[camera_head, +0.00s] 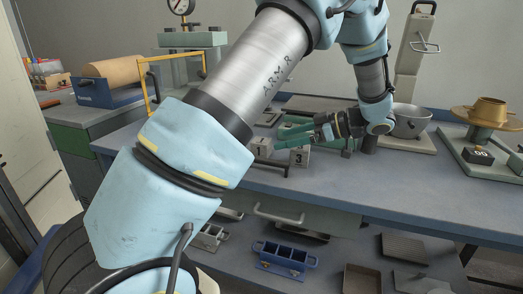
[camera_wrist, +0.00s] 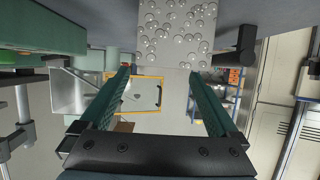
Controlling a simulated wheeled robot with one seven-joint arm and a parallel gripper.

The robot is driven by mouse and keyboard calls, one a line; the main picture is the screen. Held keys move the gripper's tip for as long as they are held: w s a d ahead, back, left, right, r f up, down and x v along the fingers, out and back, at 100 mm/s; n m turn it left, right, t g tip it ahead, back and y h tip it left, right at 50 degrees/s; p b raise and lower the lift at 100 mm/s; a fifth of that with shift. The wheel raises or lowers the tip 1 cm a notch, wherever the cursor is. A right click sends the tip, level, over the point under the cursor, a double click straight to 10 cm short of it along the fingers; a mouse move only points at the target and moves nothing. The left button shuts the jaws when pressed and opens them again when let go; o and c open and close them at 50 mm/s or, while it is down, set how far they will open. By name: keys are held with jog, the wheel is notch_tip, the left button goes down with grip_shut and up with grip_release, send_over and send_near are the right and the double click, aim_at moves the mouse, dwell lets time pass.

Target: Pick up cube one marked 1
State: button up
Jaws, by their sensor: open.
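Cube one (camera_head: 261,149), a small grey cube marked 1, sits on the blue bench in the head view. Another grey cube marked 3 (camera_head: 299,158) stands to its right and nearer. My gripper (camera_head: 279,136) reaches leftward over the bench with its green fingers apart, close to both cubes; its fingertips are just right of cube one. In the wrist view my gripper (camera_wrist: 160,72) is open with nothing between the fingers.
A dark bar (camera_head: 271,167) lies by the cubes. A metal bowl (camera_head: 408,121) stands right of my wrist, and a brass pan (camera_head: 487,112) farther right. A blue triple mould (camera_head: 285,257) is on the lower shelf. The bench front is mostly clear.

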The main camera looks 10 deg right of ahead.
aim_at(270, 142)
jog(key=x, duration=0.7)
jog(key=shift+w+a+f+p, duration=0.15)
jog(key=shift+a+p, duration=0.15)
jog(key=shift+a, duration=0.05)
grip_shut()
dwell(0.5)
